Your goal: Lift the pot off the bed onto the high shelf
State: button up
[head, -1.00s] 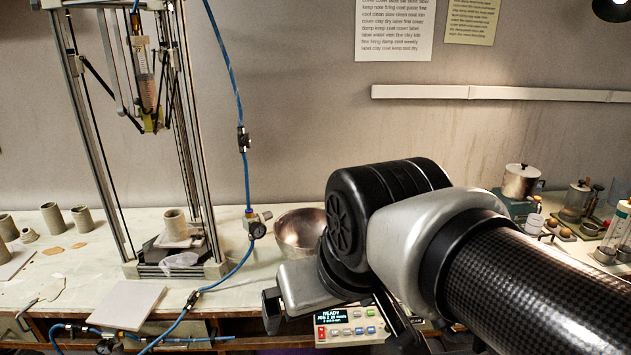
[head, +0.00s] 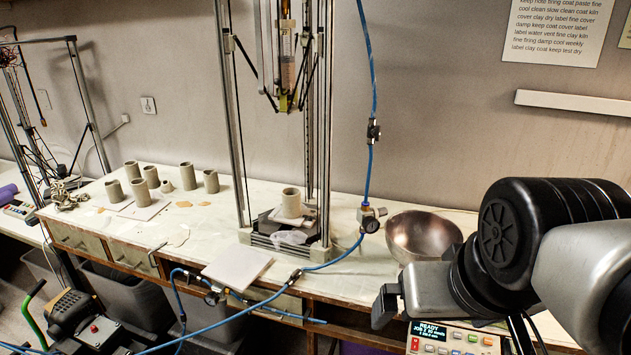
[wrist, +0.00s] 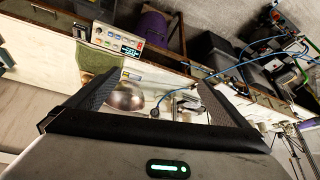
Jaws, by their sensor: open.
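The pot (head: 291,203) is a pale clay cylinder, upright on the bed (head: 270,224) between the posts of the delta printer. The printer's nozzle hangs well above it. A long narrow white ledge (head: 575,103) on the wall at upper right may be the high shelf. My gripper (head: 388,306) is at the bench's front edge, right of and nearer than the pot, well apart from it; my arm partly hides it. In the wrist view, my gripper (wrist: 160,97) has its two fingers spread with nothing held between them. I cannot make out the pot there.
A metal bowl (head: 424,236) stands right of the printer. A blue hose with a gauge (head: 369,218) hangs between them. Several clay cylinders (head: 187,176) stand at left. A white tile (head: 237,268) lies at the front edge. A control box (head: 455,340) is below my gripper.

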aim_at(291, 206)
jog(key=i+j, duration=0.25)
jog(key=j, duration=0.15)
jog(key=i+j+z, duration=0.1)
jog(key=i+j, duration=0.15)
jog(key=j, duration=0.15)
jog(key=i+j, duration=0.25)
jog(key=j, duration=0.15)
jog(key=i+j+z, duration=0.1)
jog(key=i+j, duration=0.15)
jog(key=j, duration=0.15)
